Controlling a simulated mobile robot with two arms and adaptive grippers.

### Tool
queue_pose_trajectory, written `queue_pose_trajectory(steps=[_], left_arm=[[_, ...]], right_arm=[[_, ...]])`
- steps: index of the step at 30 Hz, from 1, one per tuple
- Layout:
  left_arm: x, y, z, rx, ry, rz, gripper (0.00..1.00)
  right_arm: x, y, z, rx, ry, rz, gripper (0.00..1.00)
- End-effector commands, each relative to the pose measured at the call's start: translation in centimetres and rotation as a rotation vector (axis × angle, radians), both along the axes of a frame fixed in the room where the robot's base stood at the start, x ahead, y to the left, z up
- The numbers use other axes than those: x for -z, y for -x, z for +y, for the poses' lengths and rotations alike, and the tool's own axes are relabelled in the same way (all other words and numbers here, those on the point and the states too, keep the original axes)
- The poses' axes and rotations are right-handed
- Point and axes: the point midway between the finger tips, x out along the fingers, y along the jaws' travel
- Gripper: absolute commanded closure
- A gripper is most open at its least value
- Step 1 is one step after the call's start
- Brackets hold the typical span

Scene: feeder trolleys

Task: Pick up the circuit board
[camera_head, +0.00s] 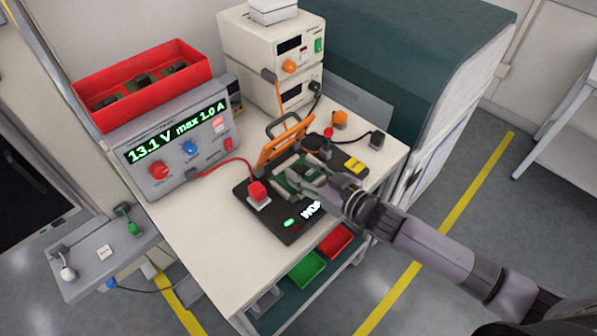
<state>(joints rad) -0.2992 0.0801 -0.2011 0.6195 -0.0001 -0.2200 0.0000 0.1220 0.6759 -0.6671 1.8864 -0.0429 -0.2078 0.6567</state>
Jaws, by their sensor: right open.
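A green circuit board (293,176) sits in the black test fixture (262,213) on the white bench, in front of the fixture's raised orange frame (281,146). My right gripper (297,183) reaches in from the right and is at the board, open, with its fingers over or beside it. The gripper hides part of the board, and I cannot tell whether the fingers touch it. My left gripper is not in view.
White instruments (265,50) stand behind the fixture. A red button (257,192) and a red cable lie near the board. Green (307,268) and red (336,240) bins sit below. The bench's front left is clear.

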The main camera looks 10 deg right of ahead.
Motion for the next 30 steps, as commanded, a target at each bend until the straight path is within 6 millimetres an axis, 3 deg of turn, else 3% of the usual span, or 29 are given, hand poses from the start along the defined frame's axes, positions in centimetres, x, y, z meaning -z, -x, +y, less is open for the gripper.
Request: queue_pose_trajectory(steps=[19, 30], left_arm=[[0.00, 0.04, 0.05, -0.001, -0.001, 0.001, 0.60], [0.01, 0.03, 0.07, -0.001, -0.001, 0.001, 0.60]], right_arm=[[-0.01, 0.03, -0.04, 0.000, 0.001, -0.001, 1.00], [-0.04, 0.03, -0.05, 0.000, 0.001, -0.001, 1.00]])
